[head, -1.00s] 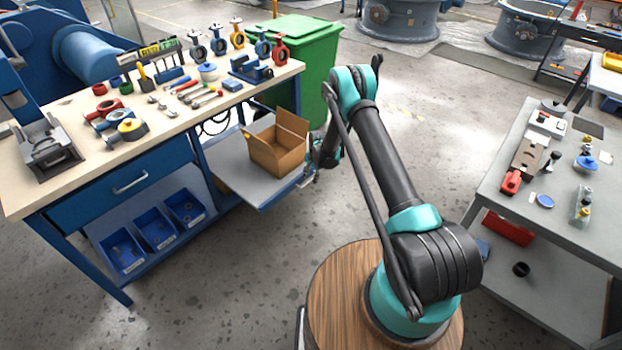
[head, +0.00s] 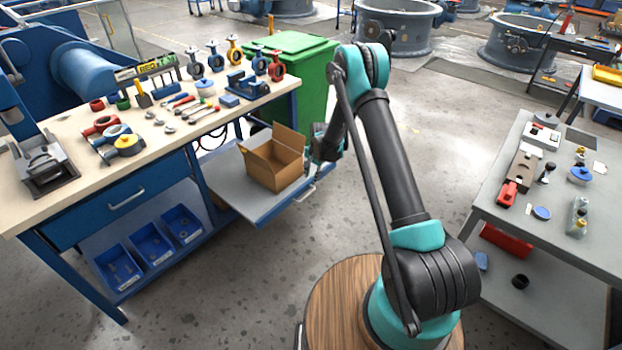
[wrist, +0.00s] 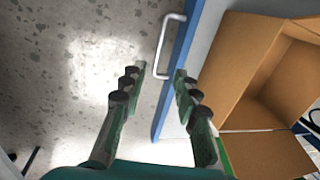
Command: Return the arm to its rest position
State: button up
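My arm (head: 392,170) rises from its round wooden-topped base, bends at a teal elbow, and reaches down to the left. My gripper (wrist: 159,74) is open and empty, its two dark green fingers apart in the wrist view. In the head view the gripper end is beside the right side of the open cardboard box, partly hidden behind my arm. In the wrist view the fingers are above the floor and the edge of the drawer, with the box to their right.
The cardboard box (head: 272,165) sits on the pulled-out drawer (head: 258,208) with a metal handle (wrist: 165,45). The workbench (head: 95,170) at left carries valves and tools. A green bin (head: 315,95) stands behind. A grey cart (head: 490,165) is at right, with open floor between.

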dwell(0.3)
jog(key=s+d+r+n, duration=0.1)
jog(key=s+d+r, duration=0.35)
jog(key=r, duration=0.35)
jog(key=s+d+r+n+t, duration=0.1)
jog(key=s+d+r, duration=0.35)
jog(key=r, duration=0.25)
jog(key=s+d+r+n, duration=0.1)
jog(key=s+d+r, duration=0.35)
jog(key=r, duration=0.35)
jog(key=s+d+r+n, duration=0.1)
jog(key=s+d, duration=0.2)
jog(key=s, duration=0.5)
jog(key=s+d+r+n+t+h, duration=0.1)
jog(key=s+d+n, duration=0.1)
jog(key=s, duration=0.7)
jog(key=s+d+r+n, duration=0.1)
jog(key=s+d, duration=0.4)
jog(key=s, duration=0.4)
jog(key=shift+r+t+h, duration=0.2)
jog(key=shift+t+h, duration=0.2)
